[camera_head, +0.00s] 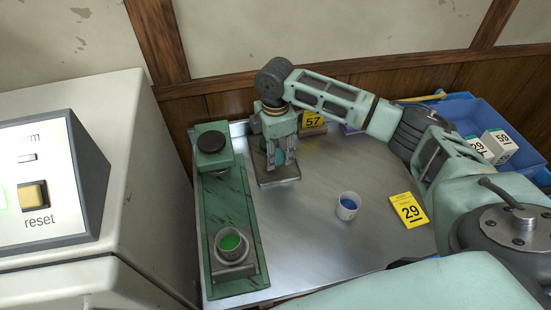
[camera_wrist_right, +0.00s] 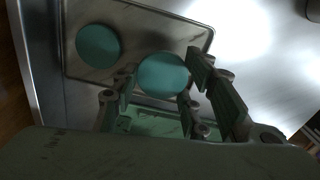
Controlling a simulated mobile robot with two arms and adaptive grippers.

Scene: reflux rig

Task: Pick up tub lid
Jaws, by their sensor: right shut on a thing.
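My right gripper (camera_head: 278,160) points down over a small pale tray (camera_head: 278,181) at the back of the metal table. It is shut on a round teal lid. In the right wrist view, this lid (camera_wrist_right: 163,76) sits between the fingers (camera_wrist_right: 160,100). Whether it is clear of the tray I cannot tell. A second teal lid (camera_wrist_right: 98,45) lies flat on the tray (camera_wrist_right: 185,22) beside it. A white tub with blue inside (camera_head: 348,205) stands on the open table to the right. My left gripper is not in view.
A green stand (camera_head: 222,200) with a dark round knob and a cup, green inside (camera_head: 230,243), runs along the table's left side. A blue crate (camera_head: 465,115) holds white boxes. A "57" sign (camera_head: 313,121) stands behind.

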